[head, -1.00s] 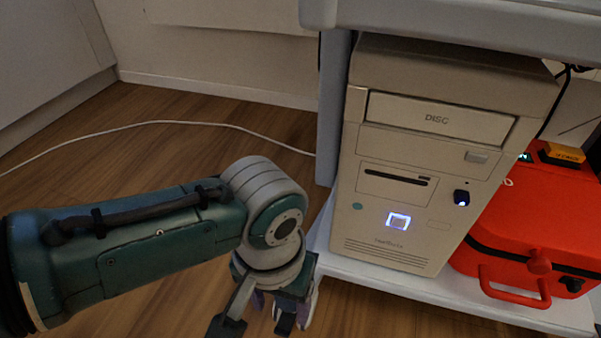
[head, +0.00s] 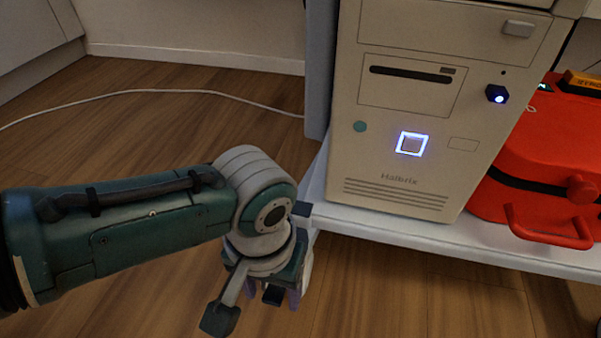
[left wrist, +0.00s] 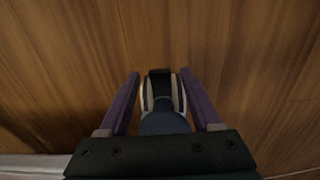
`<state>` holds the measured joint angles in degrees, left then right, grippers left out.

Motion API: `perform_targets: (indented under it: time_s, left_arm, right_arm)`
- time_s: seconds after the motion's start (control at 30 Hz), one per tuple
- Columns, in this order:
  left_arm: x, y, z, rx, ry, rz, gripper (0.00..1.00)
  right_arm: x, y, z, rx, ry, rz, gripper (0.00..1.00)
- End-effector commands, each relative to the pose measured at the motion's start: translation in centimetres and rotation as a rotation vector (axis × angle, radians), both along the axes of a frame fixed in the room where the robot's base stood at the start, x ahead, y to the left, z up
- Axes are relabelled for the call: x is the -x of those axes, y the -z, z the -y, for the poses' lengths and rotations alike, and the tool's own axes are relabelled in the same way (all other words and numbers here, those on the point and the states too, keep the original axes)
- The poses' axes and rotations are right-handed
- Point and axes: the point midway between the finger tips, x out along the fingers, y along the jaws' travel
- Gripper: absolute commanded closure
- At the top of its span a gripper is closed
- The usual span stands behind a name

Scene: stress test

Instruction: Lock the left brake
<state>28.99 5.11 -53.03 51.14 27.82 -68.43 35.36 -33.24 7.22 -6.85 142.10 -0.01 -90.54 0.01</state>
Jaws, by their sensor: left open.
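A caster (left wrist: 178,98) with pale sides shows in the left wrist view, under a rounded blue-grey part (left wrist: 163,124). A dark tab, apparently its brake pedal (left wrist: 160,76), sticks out at its far end. My left gripper (left wrist: 160,74) is open, with one purple finger on each side of the caster. I cannot tell whether the fingers touch it, or whether the brake is up or down. In the head view my left gripper (head: 272,297) points down beside the cart's left front corner, and the arm and hand hide most of the caster. My right gripper is not in view.
The white cart shelf (head: 400,228) carries a beige computer (head: 345,165) with a lit square button and a red case (head: 540,150) with a handle. A grey upright stands at the shelf's left. A white cable (head: 150,94) crosses the wooden floor, which is otherwise open at left.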

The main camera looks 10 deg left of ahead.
Motion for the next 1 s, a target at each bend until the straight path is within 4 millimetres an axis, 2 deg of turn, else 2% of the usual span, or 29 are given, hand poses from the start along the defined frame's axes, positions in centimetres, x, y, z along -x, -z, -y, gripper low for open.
perform_targets:
  time_s: [0.03, 0.27, 0.87, 1.0]
  left_arm:
    - [-0.03, 0.43, -0.02, 0.000, 0.000, 0.001, 0.35]
    - [-0.03, 0.25, -0.01, 0.000, 0.000, 0.001, 0.35]
    - [0.00, 0.27, 0.01, 0.000, 0.000, 0.000, 1.00]
    - [0.00, 0.28, 0.00, 0.000, 0.000, 0.000, 1.00]
  right_arm:
    - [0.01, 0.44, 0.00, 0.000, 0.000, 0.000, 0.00]
    - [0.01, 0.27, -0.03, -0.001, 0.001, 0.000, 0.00]
    - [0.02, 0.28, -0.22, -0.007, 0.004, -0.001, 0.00]
    - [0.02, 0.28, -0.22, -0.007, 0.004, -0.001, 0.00]
